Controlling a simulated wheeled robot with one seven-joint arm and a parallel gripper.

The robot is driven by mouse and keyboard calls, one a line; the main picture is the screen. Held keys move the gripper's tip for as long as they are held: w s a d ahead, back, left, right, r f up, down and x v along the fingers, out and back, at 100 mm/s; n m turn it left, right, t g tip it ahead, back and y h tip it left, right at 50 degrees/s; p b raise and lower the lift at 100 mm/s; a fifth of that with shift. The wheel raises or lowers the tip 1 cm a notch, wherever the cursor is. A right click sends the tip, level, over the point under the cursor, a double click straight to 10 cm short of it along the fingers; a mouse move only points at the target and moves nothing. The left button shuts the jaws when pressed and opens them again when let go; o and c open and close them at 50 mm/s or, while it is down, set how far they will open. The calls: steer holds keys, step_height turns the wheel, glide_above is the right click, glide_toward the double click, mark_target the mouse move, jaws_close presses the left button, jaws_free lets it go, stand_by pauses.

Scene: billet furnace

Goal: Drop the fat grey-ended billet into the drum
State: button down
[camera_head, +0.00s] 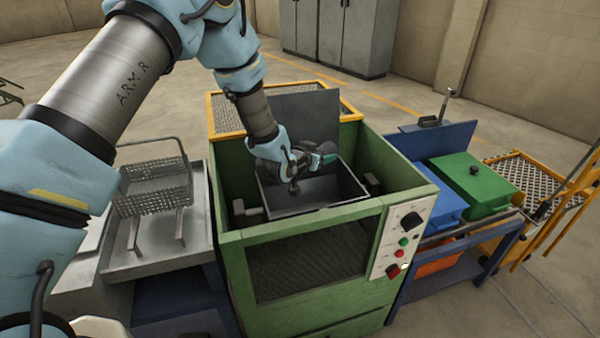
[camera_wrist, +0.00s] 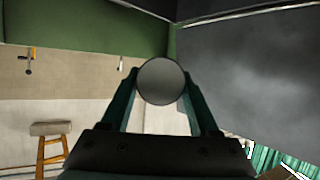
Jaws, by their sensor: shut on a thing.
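The billet (camera_wrist: 161,81) shows in the wrist view as a round grey end between my two fingers. My gripper (camera_head: 326,158) is shut on it; the gripper's green-tinted fingers (camera_wrist: 120,102) stand on either side. In the head view the gripper is over the open dark grey drum (camera_head: 352,186) inside the green machine (camera_head: 330,260). The billet is hard to make out there, and its height above the drum floor cannot be told. The drum looks empty where its inside shows; my arm hides part of it.
A dark upright panel (camera_head: 305,112) stands behind the drum opening. A wire basket (camera_head: 155,190) sits on the grey bench at left. A control panel (camera_head: 403,238) is on the machine's front right corner. Blue (camera_head: 435,195) and green (camera_head: 472,180) boxes stand at right.

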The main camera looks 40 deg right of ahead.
step_height(320, 180, down, 7)
steer(key=w+n+t+b, duration=0.1)
steer(key=w, duration=0.1)
steer(key=shift+w+a+r+b, duration=0.25)
steer(key=shift+a+b, duration=0.1)
steer(key=shift+a, duration=0.1)
steer(key=shift+c, duration=2.1)
jaws_free()
steer(key=o, duration=0.4)
steer(key=shift+f, duration=0.1)
steer(key=shift+b+v, duration=1.55)
steer(key=shift+v, duration=2.25)
